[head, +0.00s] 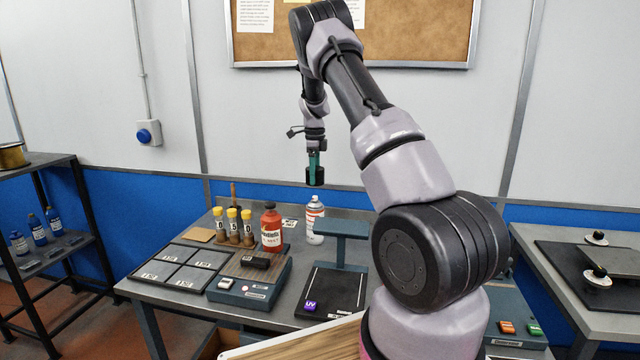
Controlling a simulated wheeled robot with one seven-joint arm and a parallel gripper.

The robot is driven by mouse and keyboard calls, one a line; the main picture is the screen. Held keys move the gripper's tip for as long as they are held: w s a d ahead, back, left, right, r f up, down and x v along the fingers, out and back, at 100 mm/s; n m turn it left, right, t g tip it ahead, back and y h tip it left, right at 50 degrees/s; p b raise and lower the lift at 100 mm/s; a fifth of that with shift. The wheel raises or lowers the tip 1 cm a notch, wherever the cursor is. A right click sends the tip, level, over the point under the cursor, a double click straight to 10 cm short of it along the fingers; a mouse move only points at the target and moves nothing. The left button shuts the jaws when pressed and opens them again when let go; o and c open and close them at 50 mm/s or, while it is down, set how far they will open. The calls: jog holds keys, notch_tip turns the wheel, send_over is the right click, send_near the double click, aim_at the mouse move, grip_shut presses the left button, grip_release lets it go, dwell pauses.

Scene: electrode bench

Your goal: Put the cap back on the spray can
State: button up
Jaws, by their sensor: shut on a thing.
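My gripper (315,168) has green fingers and points straight down above the bench. It is shut on a short black cylinder, which looks like the cap (315,177). The cap hangs roughly above the can in the picture, with a clear gap between them. I cannot tell from this one view whether they line up in depth.
A red bottle (271,230) and several yellow-capped bottles (233,227) stand close left of the can. A raised grey stand (341,229) is close on its right. A grey device (249,285) and a tray of dark plates (178,272) lie in front.

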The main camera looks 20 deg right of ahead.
jog(key=shift+f, duration=3.1)
jog(key=shift+f, duration=0.15)
jog(key=o, duration=1.1)
jog(key=shift+o, duration=0.2)
jog(key=shift+r, duration=3.55)
